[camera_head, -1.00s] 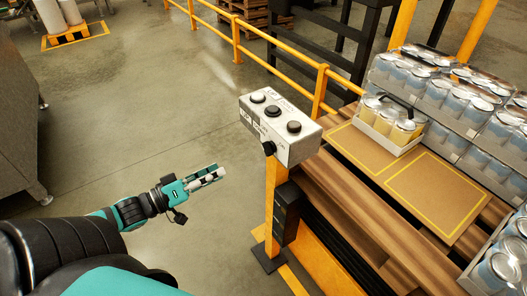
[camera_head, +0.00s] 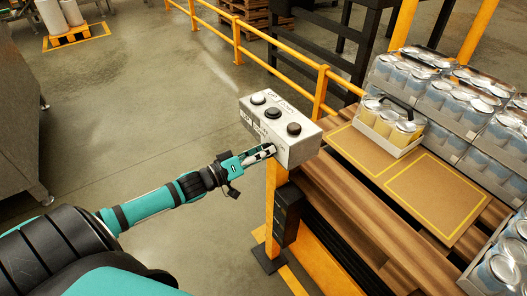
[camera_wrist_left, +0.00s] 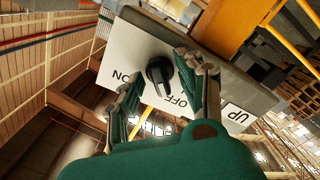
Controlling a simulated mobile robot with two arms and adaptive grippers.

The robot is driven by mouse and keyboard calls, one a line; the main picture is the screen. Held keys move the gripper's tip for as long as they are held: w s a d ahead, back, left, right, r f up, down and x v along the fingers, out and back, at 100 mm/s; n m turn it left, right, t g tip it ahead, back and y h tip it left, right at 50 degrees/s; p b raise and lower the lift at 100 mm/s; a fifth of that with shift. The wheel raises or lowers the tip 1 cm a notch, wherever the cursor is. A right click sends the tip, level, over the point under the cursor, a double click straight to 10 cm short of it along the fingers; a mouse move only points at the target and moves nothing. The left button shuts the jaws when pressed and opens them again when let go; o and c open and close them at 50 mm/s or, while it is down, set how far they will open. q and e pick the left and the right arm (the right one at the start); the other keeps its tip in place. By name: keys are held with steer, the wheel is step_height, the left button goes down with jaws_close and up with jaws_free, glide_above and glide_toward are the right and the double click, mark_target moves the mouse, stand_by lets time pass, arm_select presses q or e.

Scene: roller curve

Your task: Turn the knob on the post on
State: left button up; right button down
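The grey control box (camera_head: 296,145) sits on top of the yellow post (camera_head: 272,208) in the head view. My right gripper is not in view.
A wooden-slatted table (camera_head: 347,205) with cardboard (camera_head: 436,197) stands right of the post, with trays of cans (camera_head: 441,100) on and behind it. A yellow railing (camera_head: 285,72) runs behind the box. The floor (camera_head: 120,120) left of the box is clear.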

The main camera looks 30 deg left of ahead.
arm_select(q)
jaws_close()
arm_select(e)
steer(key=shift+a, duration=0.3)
arm_select(q)
steer(key=shift+r+m, duration=0.1)
steer(key=shift+m, duration=0.3)
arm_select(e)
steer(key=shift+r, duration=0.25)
arm_select(q)
steer(key=m+p, duration=0.3)
steer(key=m, duration=1.3)
steer(key=shift+m, duration=0.4)
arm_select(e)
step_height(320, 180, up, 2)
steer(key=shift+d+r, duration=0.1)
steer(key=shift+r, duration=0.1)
arm_select(q)
steer(key=shift+m, duration=0.3)
jaws_free()
